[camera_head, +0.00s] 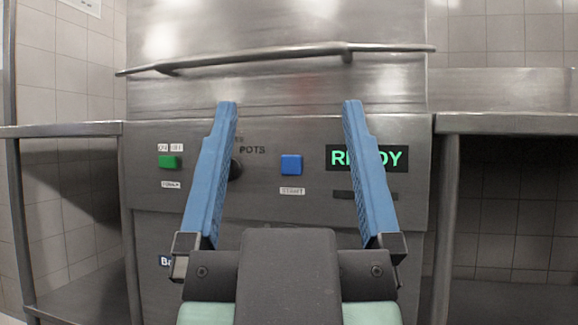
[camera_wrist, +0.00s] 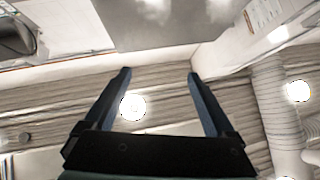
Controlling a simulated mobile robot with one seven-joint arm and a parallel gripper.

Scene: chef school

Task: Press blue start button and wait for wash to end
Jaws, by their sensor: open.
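The blue start button (camera_head: 291,165) is a square on the steel front panel of the washer (camera_head: 280,205), above a small label reading START. My gripper (camera_head: 289,104) is open and empty, its two blue fingers wide apart. In the head view the button shows between the fingers; I cannot tell how far they are from the panel. The display (camera_head: 400,157) reads READY in green, partly hidden by the right finger. In the wrist view my gripper (camera_wrist: 159,72) is open with nothing between the fingers, and the button is not seen.
A green button (camera_head: 168,161) sits left on the panel, and a dark knob (camera_head: 236,170) is partly behind the left finger. A long steel handle (camera_head: 280,54) crosses the hood above. Steel tables flank the machine at left (camera_head: 62,130) and right (camera_head: 510,123).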

